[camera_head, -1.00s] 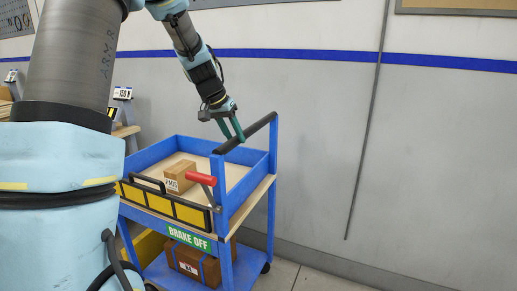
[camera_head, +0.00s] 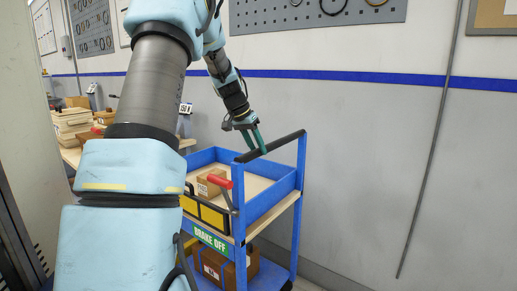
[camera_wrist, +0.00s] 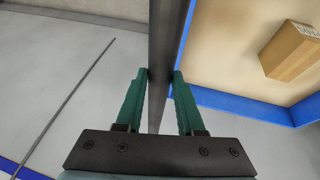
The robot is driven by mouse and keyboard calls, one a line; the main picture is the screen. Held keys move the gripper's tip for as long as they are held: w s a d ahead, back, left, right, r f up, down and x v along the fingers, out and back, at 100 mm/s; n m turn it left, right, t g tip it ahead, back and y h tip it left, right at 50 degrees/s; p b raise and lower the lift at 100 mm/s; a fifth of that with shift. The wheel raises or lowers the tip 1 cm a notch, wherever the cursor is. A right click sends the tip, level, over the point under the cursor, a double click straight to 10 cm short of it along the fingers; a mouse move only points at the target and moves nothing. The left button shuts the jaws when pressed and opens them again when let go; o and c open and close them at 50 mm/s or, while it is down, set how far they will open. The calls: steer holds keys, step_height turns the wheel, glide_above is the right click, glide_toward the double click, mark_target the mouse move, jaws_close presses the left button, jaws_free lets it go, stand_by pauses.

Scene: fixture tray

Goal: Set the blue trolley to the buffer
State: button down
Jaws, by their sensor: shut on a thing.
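The blue trolley (camera_head: 299,175) stands by the grey wall, with a wooden upper deck and a black push bar (camera_head: 284,142) at its right end. My gripper (camera_head: 260,141) reaches down to the bar from above. In the wrist view my gripper (camera_wrist: 161,75) has its green fingers on both sides of the bar (camera_wrist: 162,40), shut on it. A red-handled lever (camera_head: 221,182) and a green "BRAKE OFF" sign (camera_head: 210,240) show on the trolley's near side. The lower left of the trolley is hidden behind my arm. No buffer can be made out.
A small carton (camera_head: 211,183) lies on the upper deck, and a larger brown box (camera_head: 222,266) is on the lower shelf. A workbench (camera_head: 70,157) with stacked boxes stands at the left. The grey wall (camera_head: 375,150) runs close behind the trolley.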

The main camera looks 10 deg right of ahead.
steer(key=shift+w+a, duration=0.15)
steer(key=shift+a, duration=0.05)
steer(key=c, duration=0.5)
jaws_free()
steer(key=b+v, duration=0.1)
steer(key=v, duration=0.9)
steer(key=shift+a+r+b, duration=0.15)
steer(key=shift+r+b, duration=0.2)
steer(key=shift+b, duration=0.05)
